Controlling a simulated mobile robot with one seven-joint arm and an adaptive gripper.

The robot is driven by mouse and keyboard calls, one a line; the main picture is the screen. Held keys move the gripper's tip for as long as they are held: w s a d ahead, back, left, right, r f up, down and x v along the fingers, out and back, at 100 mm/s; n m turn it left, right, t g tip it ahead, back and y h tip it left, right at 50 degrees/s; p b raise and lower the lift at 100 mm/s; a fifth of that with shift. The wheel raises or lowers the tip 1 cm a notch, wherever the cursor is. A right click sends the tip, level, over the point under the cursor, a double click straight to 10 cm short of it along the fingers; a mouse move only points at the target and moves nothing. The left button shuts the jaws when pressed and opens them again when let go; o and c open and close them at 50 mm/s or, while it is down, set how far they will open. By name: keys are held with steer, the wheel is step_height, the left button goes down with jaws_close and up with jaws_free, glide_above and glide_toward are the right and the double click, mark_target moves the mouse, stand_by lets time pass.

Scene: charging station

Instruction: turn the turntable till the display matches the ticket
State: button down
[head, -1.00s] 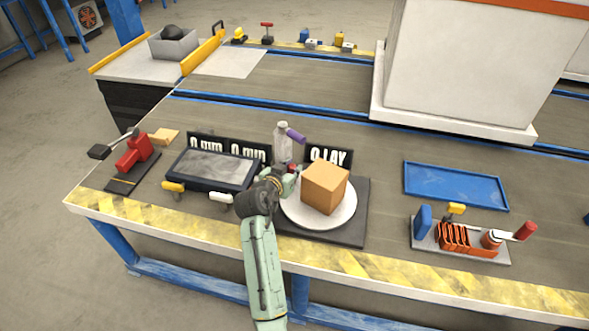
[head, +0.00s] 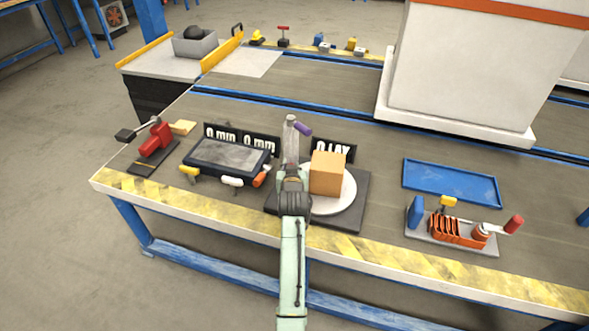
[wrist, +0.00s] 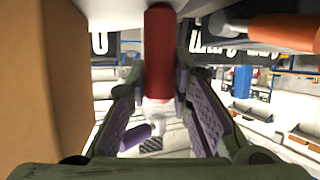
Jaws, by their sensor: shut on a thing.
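The white round turntable (head: 345,197) sits on a dark base (head: 356,219), with an orange-brown box (head: 328,172) on it. My gripper (head: 292,176) is at the turntable's left edge. In the wrist view my gripper (wrist: 163,100) is shut on an upright red handle (wrist: 159,48); the box (wrist: 48,75) stands close on the left. In the head view my arm hides the handle. I cannot tell which sign is the ticket.
A dark screen panel (head: 226,156) with signs (head: 240,140) and coloured handles stands to the left. A blue tray (head: 451,183) and an orange coil fixture (head: 458,230) are to the right.

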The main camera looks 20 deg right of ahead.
steer(key=shift+s+a+n+y+b, duration=0.2)
steer(key=shift+s+n+y+b, duration=0.15)
steer(key=shift+s+n+y, duration=0.55)
steer(key=shift+s+a+f+n+y+b, duration=0.1)
steer(key=shift+s+n+y+b, duration=0.35)
steer(key=shift+y, duration=0.2)
steer(key=shift+s+a+n+y+b, duration=0.1)
steer(key=shift+s+n+y+b, duration=0.1)
steer(key=shift+n+y+b, duration=0.3)
steer(key=shift+s+n+g+y+b, duration=0.15)
steer(key=shift+s+n+y+b, duration=0.75)
steer(key=shift+y, duration=0.25)
steer(key=shift+s+n+g+y+b, duration=0.15)
steer(key=shift+s+n+y+b, duration=0.5)
steer(key=shift+n+y+b, duration=0.35)
steer(key=shift+s, duration=0.15)
steer(key=c, duration=1.7)
jaws_free()
steer(key=v, duration=1.2)
steer(key=shift+d, duration=0.2)
